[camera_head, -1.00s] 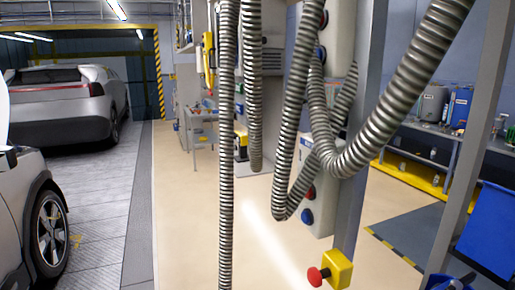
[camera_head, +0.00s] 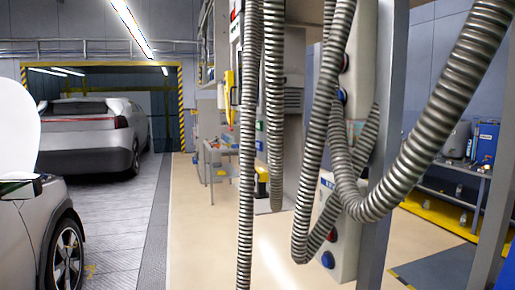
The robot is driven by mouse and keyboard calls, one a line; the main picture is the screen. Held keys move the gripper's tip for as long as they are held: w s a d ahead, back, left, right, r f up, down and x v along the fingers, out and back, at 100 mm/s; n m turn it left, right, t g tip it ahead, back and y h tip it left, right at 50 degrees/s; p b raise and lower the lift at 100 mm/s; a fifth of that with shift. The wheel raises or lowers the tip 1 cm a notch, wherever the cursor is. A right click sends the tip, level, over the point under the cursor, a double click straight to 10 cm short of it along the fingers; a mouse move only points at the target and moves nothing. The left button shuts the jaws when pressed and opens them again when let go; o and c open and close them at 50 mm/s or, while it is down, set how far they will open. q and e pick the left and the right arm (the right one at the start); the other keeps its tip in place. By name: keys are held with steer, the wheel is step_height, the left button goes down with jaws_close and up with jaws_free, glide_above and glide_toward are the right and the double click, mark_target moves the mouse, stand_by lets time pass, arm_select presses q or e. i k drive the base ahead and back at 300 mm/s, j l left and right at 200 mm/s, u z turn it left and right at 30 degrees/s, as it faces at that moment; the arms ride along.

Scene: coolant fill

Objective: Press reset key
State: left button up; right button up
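A light-grey control box (camera_head: 345,255) on a grey post carries a blue round button (camera_head: 328,260) and a red one above it (camera_head: 331,236). A higher box on the same post has a blue button (camera_head: 342,96) and a dark red one (camera_head: 345,62). I cannot tell which of these is the reset key; no label is readable. Ribbed metal hoses (camera_head: 400,190) hang in front and partly hide both boxes. Neither of my grippers is in view.
A silver car (camera_head: 85,135) stands far left in a yellow-black framed bay, and another car (camera_head: 35,230) is near at left. A bench (camera_head: 450,190) with containers stands at right.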

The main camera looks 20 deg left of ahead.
mark_target(259, 143)
steer(key=i+j, duration=0.25)
steer(key=i+j+z, duration=0.15)
steer(key=j, duration=0.2)
steer(key=i+j, duration=0.3)
steer(key=i+j+z, duration=0.1)
steer(key=j, duration=0.25)
steer(key=i+j+z, duration=0.1)
steer(key=i+j, duration=0.4)
steer(key=j, duration=0.25)
steer(key=i+j+z, duration=0.1)
steer(key=j, duration=0.25)
steer(key=i+j+z, duration=0.1)
steer(key=i+j, duration=0.15)
steer(key=j, duration=0.15)
